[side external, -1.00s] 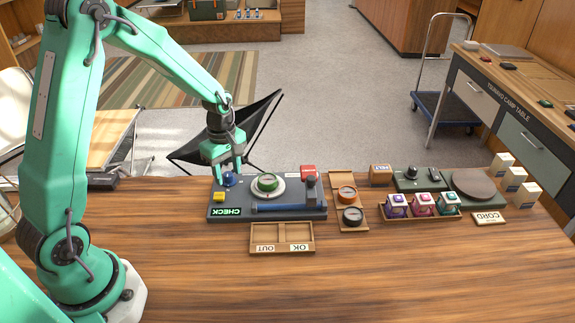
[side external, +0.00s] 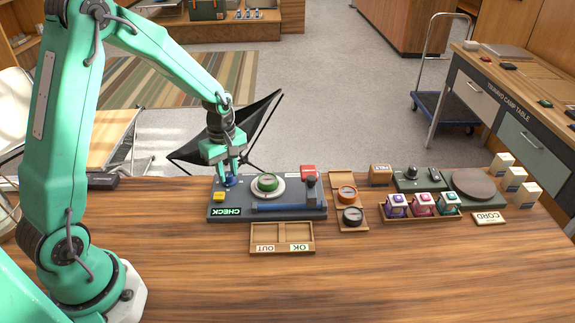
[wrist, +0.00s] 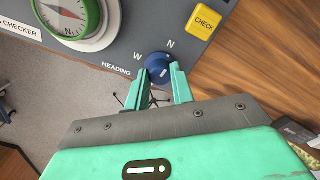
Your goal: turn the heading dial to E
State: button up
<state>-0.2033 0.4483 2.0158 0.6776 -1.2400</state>
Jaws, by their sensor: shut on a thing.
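The heading dial (wrist: 157,62) is a small blue knob on the grey checker unit (wrist: 128,45), beside the word HEADING. In the wrist view W and N show beside it; its other letters are hidden by my gripper. A white mark shows on the knob, but I cannot tell which letter it points at. My gripper (wrist: 159,71) is shut on the dial, one finger on each side. In the side external view my gripper (side external: 229,177) reaches down onto the blue dial (side external: 231,183) at the unit's back left.
A yellow CHECK button (wrist: 204,22) and a green-ringed compass (wrist: 70,14) sit close to the dial. In the side external view a red block (side external: 308,169) and a lever (side external: 311,187) stand at the unit's right. The wooden OUT/OK tray (side external: 282,236) lies in front.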

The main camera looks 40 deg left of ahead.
jog(key=m, duration=0.8)
jog(key=shift+m, duration=0.3)
jog(key=m, duration=0.3)
jog(key=shift+m, duration=0.3)
jog(key=m, duration=0.4)
jog(key=o, duration=1)
jog(key=shift+r, duration=0.15)
